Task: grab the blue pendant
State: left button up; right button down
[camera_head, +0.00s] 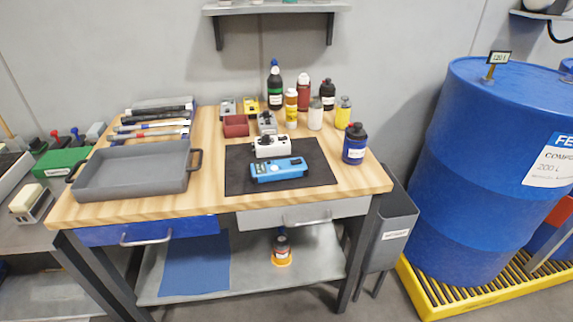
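A blue handheld box with a small light display, which looks like the blue pendant (278,170), lies flat on a black mat (240,182) on the wooden workbench (208,195). It lies near the front of the mat, with its long side roughly left to right. A white device (271,146) of similar shape lies just behind it. Nothing covers the blue box. Neither of my grippers is in view.
A grey tray (135,190) with handles fills the bench's left. Several bottles stand behind the mat, and a dark blue bottle (355,145) stands to its right. A small red bin (236,126) is behind left. A large blue drum (478,190) stands right of the bench.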

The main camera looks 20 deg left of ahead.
aim_at(260, 173)
jog(key=k+j+u, duration=0.25)
jog(key=j+u, duration=0.25)
jog(key=k+j+u, duration=0.25)
jog(key=j, duration=0.15)
jog(key=j+u, duration=0.2)
jog(key=i+j, duration=0.05)
jog(key=j, duration=0.05)
